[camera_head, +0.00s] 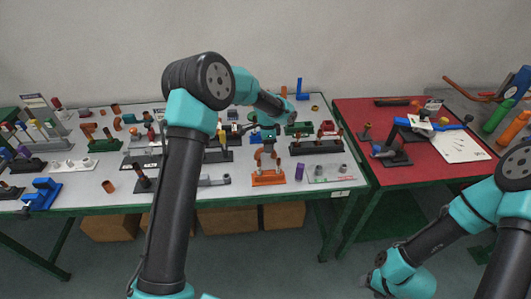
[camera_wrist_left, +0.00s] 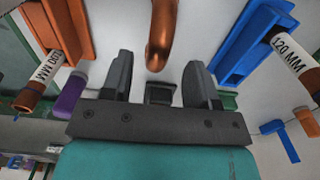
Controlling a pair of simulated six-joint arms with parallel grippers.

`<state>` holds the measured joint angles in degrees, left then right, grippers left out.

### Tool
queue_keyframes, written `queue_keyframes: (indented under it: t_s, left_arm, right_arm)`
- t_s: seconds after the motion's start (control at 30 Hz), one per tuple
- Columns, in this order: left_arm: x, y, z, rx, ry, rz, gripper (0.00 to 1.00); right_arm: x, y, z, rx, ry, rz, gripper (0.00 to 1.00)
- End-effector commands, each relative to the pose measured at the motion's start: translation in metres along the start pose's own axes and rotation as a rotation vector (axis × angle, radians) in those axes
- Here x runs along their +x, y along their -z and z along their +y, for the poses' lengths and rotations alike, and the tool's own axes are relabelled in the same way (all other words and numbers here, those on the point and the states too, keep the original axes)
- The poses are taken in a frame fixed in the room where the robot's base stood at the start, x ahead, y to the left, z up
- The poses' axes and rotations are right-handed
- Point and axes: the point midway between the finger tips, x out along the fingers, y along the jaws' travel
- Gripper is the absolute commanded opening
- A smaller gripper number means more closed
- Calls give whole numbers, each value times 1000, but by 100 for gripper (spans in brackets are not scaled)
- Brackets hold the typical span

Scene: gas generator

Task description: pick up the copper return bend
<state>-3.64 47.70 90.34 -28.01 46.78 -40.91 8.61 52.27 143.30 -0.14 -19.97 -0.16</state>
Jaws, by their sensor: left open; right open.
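The copper return bend (camera_wrist_left: 160,40) shows at the top middle of the left wrist view as a smooth, shiny curved tube. Its rounded end lies between the fingers, with gaps on both sides and no visible contact. My left gripper (camera_wrist_left: 158,80) is open and empty. In the head view, my left gripper (camera_head: 265,132) is over the middle of the table, just behind a copper-coloured curved piece above an orange base (camera_head: 268,178). My right gripper (camera_head: 372,282) is low at the right, off the tables; its fingers are hard to make out.
In the left wrist view, an orange holder (camera_wrist_left: 65,28) and purple cylinder (camera_wrist_left: 70,97) are left, and a blue holder (camera_wrist_left: 255,40) is right. The white table (camera_head: 230,192) is crowded with stands and small parts. A red table (camera_head: 385,115) stands at the right.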

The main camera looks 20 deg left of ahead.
Motion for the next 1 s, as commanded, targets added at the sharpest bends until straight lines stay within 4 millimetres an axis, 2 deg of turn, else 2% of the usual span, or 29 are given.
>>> queue_keyframes:
  t_s: [0.4,0.93,1.0]
  left_arm:
    - [48,-2,3,1,-3,-2,54]
    - [51,-2,3,0,-1,-1,54]
    - [51,-2,3,0,-1,-1,49]
  right_arm:
    - [0,0,0,0,0,0,59]
    - [0,0,0,0,0,0,59]
    - [0,0,0,0,0,0,59]
